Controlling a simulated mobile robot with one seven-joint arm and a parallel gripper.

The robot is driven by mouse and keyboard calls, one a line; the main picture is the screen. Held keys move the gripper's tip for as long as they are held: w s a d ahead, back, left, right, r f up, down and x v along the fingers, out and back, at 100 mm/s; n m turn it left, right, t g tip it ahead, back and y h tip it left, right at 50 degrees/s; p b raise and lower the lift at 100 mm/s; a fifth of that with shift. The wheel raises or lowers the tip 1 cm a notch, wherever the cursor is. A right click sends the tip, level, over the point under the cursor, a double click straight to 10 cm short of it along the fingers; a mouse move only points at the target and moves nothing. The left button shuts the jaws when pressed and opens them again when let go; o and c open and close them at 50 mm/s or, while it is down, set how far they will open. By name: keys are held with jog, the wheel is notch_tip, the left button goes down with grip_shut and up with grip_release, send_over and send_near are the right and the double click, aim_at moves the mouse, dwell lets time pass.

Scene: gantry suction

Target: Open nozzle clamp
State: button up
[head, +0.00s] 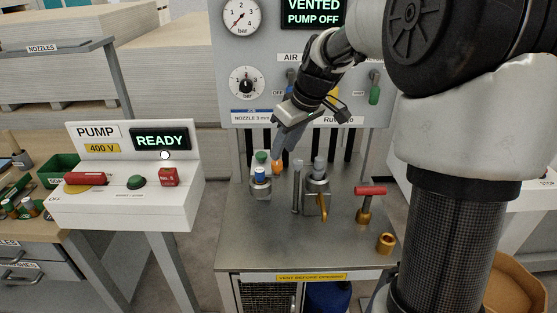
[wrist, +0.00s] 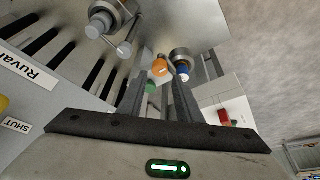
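My gripper (head: 281,156) points down over the left part of the grey bench, its fingers apart. An orange knob (head: 277,167) sits just below the fingertips; in the wrist view the orange knob (wrist: 159,67) shows between the finger ends, and I cannot tell whether they touch it. Beside it stands a metal holder (head: 260,186) with a blue-topped piece (head: 260,174). To the right is a grey block (head: 317,188) with an upright metal nozzle and a brass lever (head: 322,206) hanging in front. Which of these is the nozzle clamp is not labelled.
A green knob (head: 261,156) stands behind the blue-topped piece. A thin post (head: 297,187), a red-handled valve (head: 370,191) and a brass ring (head: 386,243) stand on the bench. The gauge panel (head: 267,62) is behind, reading vented, pump off. The pump box (head: 110,210) at left reads ready.

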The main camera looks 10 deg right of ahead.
aim_at(279, 164)
jog(key=x, duration=0.5)
jog(key=shift+w+f, duration=0.1)
jog(key=shift+f, duration=0.05)
jog(key=c, duration=0.8)
jog(key=shift+o, duration=0.2)
jog(key=shift+a, duration=0.1)
